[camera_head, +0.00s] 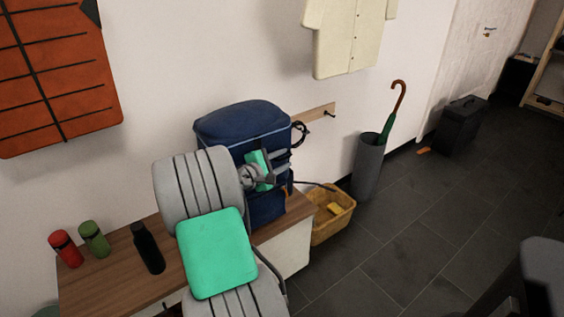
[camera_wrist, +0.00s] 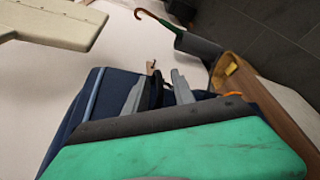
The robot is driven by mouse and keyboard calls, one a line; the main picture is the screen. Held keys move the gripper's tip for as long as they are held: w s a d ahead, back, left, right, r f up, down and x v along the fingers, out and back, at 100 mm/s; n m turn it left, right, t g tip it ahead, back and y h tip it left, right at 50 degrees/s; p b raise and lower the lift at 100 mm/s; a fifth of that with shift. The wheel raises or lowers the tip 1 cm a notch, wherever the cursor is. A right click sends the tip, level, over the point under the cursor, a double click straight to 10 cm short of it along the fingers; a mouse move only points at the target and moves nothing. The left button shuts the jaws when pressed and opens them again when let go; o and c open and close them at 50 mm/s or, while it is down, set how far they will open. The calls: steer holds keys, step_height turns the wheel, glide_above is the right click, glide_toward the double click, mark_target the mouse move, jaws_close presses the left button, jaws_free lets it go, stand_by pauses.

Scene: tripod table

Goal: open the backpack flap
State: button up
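The dark blue backpack (camera_head: 245,122) stands upright on the wooden bench against the wall. Its top flap, edged with a light blue line, lies down over the top. My gripper (camera_head: 284,160) is in front of the backpack's upper front, at its right side; my arm hides much of the front. In the wrist view the backpack (camera_wrist: 88,105) lies behind and below the fingers. My gripper (camera_wrist: 158,90) has its two grey fingers apart, with a dark strap-like piece visible between or behind them. I cannot tell whether the fingers touch it.
A black bottle (camera_head: 148,248), a green can (camera_head: 94,239) and a red can (camera_head: 65,248) stand on the bench (camera_head: 110,287). To the right are a yellow basket (camera_head: 332,220) and a grey umbrella stand (camera_head: 369,165). The floor farther right is mostly clear.

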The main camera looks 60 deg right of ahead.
steer(key=shift+c, duration=0.5)
jaws_close()
stand_by(0.9)
